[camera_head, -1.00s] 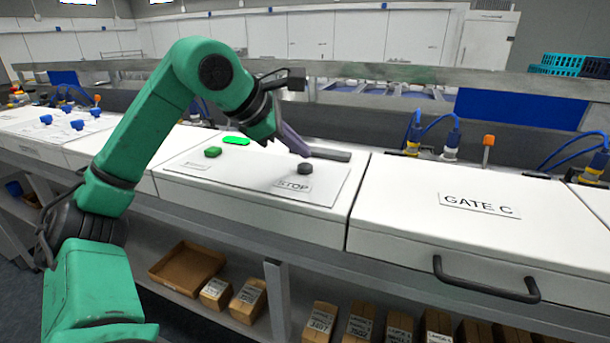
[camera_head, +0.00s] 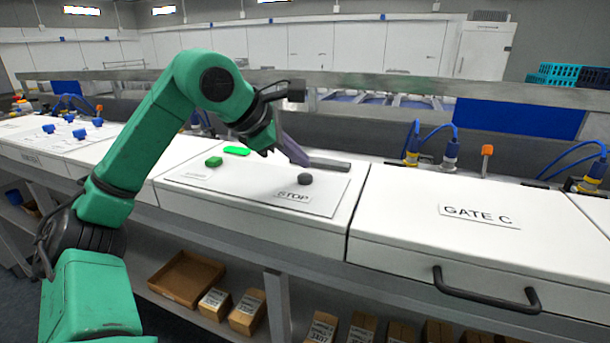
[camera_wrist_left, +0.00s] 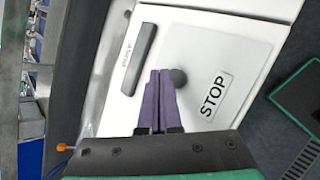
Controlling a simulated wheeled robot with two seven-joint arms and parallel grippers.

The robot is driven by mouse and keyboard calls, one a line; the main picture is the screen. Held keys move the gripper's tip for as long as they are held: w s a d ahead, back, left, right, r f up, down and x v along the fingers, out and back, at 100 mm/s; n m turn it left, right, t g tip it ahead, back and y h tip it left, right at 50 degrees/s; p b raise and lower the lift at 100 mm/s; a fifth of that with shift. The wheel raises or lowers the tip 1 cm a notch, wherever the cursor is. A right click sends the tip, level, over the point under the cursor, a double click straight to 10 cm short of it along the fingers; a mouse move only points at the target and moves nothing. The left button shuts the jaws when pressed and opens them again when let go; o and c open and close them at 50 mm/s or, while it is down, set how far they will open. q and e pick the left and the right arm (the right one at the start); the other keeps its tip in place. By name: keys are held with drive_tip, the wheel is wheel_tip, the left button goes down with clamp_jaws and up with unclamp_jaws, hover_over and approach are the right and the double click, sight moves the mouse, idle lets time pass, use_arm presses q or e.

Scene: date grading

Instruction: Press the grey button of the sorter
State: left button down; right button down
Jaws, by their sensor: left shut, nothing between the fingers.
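The grey button (camera_head: 305,179) is a dark round knob on a white panel (camera_head: 253,198), just above a STOP label (camera_head: 292,196). It also shows in the left wrist view (camera_wrist_left: 178,77), beside the fingertips and level with them in the picture. My left gripper (camera_head: 305,162) is shut and empty, its purple fingers pointing down at the panel just behind the button. In the left wrist view the closed fingers (camera_wrist_left: 160,72) lie side by side, their tips close to the button. I cannot tell whether they touch it. My right gripper is out of view.
A green button (camera_head: 214,161) and a lit green piece (camera_head: 237,151) sit left on the panel. A dark bar (camera_head: 330,165) lies behind the button. The GATE C lid (camera_head: 480,205) with a black handle (camera_head: 487,298) is to the right. Cardboard boxes stand on the shelf below.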

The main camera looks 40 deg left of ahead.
sight(299, 177)
use_arm(q)
drive_tip(key=shift+f, duration=0.1)
idle(0.7)
drive_tip(key=shift+f+b, duration=0.35)
drive_tip(key=shift+b, duration=0.05)
drive_tip(key=shift+f+b, duration=0.5)
idle(0.5)
drive_tip(key=shift+r, duration=0.1)
drive_tip(key=shift+r+p, duration=0.8)
drive_tip(key=shift+p, duration=0.2)
wheel_tip(299, 177, up, 5)
drive_tip(key=p, duration=0.5)
drive_tip(key=shift+r, duration=0.1)
